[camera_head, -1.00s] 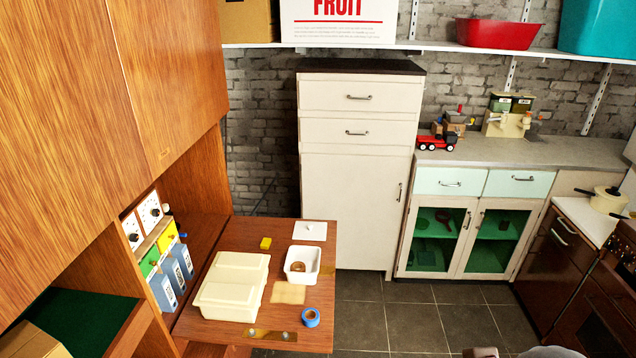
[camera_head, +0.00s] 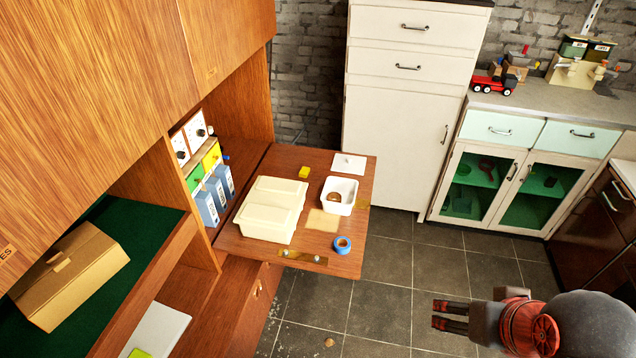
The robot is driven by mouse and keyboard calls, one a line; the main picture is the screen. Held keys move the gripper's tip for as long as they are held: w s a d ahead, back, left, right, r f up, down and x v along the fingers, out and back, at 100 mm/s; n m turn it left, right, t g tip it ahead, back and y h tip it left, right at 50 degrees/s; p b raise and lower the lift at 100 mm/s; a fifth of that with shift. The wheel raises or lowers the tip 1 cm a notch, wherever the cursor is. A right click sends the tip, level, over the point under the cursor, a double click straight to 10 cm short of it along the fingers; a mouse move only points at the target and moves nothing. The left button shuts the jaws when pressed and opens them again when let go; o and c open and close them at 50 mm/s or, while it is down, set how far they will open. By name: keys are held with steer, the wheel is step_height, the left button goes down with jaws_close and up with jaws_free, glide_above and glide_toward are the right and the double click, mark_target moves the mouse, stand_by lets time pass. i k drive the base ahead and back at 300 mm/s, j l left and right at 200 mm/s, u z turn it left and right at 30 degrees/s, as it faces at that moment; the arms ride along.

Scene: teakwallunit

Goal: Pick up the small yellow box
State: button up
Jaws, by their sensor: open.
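The small yellow box (camera_head: 304,172) lies on the fold-down wooden desk leaf (camera_head: 228,240) of the wall unit, near its back edge. It stands apart, behind the cream lidded container and left of the white square card. My gripper (camera_head: 437,314) shows at the lower right of the head view, over the tiled floor. Its dark fingers with red parts point left and are open and empty. It is well away from the desk leaf and the yellow box.
The leaf also holds a cream container (camera_head: 270,208), a white bowl (camera_head: 339,195) with something brown inside, a white card (camera_head: 349,165), a tan square (camera_head: 323,219) and a blue tape roll (camera_head: 342,245). Wall-unit cabinets (camera_head: 90,75) overhang at left.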

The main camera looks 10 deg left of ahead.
mark_target(305, 171)
steer(key=u, duration=0.35)
steer(key=i+u, duration=0.15)
steer(key=u, duration=0.25)
steer(key=l+u, duration=0.1)
steer(key=u, duration=0.25)
steer(key=i+l+u, duration=0.35)
steer(key=l, duration=0.2)
steer(key=i+l+u, duration=0.35)
steer(key=l, duration=0.25)
steer(key=i+l+u, duration=0.15)
steer(key=l, duration=0.2)
steer(key=i+l+u, duration=0.2)
steer(key=l, duration=0.2)
steer(key=i+l, duration=0.1)
steer(key=l, duration=0.25)
steer(key=i+l, duration=0.1)
steer(key=l, duration=0.3)
steer(key=i+l, duration=0.1)
steer(key=l, duration=0.25)
steer(key=i+l, duration=0.1)
steer(key=l, duration=0.25)
steer(key=i+l, duration=0.1)
steer(key=l, duration=0.25)
